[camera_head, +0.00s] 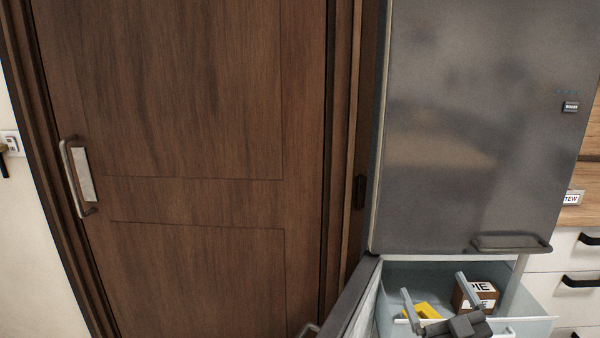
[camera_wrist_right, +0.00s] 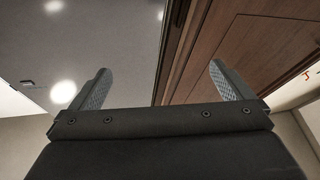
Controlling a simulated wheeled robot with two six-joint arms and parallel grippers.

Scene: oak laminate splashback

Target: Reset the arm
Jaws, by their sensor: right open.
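My right gripper (camera_head: 434,296) shows at the bottom right of the head view, in front of the open lower compartment of the fridge. Its two fingers stand wide apart with nothing between them. In the right wrist view the same gripper (camera_wrist_right: 160,88) is open and empty, with the grey fridge front and the brown door beyond it. My left gripper is in neither view.
The lower fridge door (camera_head: 352,306) stands open beside a drawer (camera_head: 537,311). A brown box (camera_head: 464,297) and a yellow item (camera_head: 421,312) lie inside. The upper fridge door (camera_head: 470,130) is shut. A wooden door (camera_head: 190,130) stands left, white drawers (camera_head: 574,262) right.

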